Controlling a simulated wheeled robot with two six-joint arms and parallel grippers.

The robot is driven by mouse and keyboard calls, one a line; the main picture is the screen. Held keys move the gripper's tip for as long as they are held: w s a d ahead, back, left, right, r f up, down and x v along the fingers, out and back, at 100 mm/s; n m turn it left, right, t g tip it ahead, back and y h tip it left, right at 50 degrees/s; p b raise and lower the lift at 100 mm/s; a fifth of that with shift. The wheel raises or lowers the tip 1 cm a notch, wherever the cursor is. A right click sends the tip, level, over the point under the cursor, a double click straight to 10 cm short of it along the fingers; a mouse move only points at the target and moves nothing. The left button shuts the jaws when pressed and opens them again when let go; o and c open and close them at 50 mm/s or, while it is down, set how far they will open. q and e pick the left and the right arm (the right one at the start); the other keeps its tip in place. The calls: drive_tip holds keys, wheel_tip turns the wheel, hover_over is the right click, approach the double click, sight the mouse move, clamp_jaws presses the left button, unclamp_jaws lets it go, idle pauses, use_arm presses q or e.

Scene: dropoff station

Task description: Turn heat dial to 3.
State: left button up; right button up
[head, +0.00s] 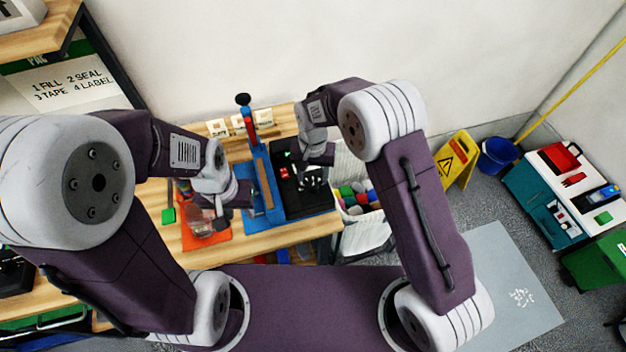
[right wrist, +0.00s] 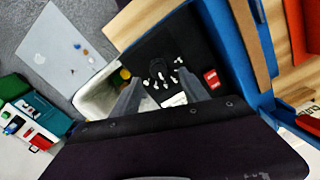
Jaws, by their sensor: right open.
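A blue press-like station (head: 263,205) with an upright red and blue lever (head: 248,120) stands mid-bench. To its right is a black panel (head: 290,200), also in the right wrist view (right wrist: 155,50), with several small white pieces or marks and a red block (right wrist: 211,78). I cannot make out the heat dial or its numbers for sure. My right gripper (head: 314,176) is above the panel; in the right wrist view its two fingers (right wrist: 163,93) are apart with nothing held between them. My left gripper (head: 220,205) is left of the blue station, its fingertips unclear.
An orange mat (head: 205,240) with a clear item lies under my left gripper. A white bin (head: 365,240) of coloured pieces stands right of the bench. Small labelled cards (head: 240,122) line the back edge. A yellow floor sign (head: 455,163) and blue bucket (head: 497,155) stand farther right.

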sight(313, 185)
wheel_tip(313, 185, down, 3)
drive_tip(key=shift+a+r, duration=0.1)
drive_tip(key=shift+s+d+f+p, duration=0.2)
drive_tip(key=shift+d+f+p, duration=0.1)
drive_tip(key=shift+f, duration=0.2)
drive_tip(key=shift+w+a, duration=0.1)
drive_tip(key=shift+a, duration=0.05)
drive_tip(key=c, duration=0.3)
clamp_jaws()
drive_tip(key=shift+n, duration=2.8)
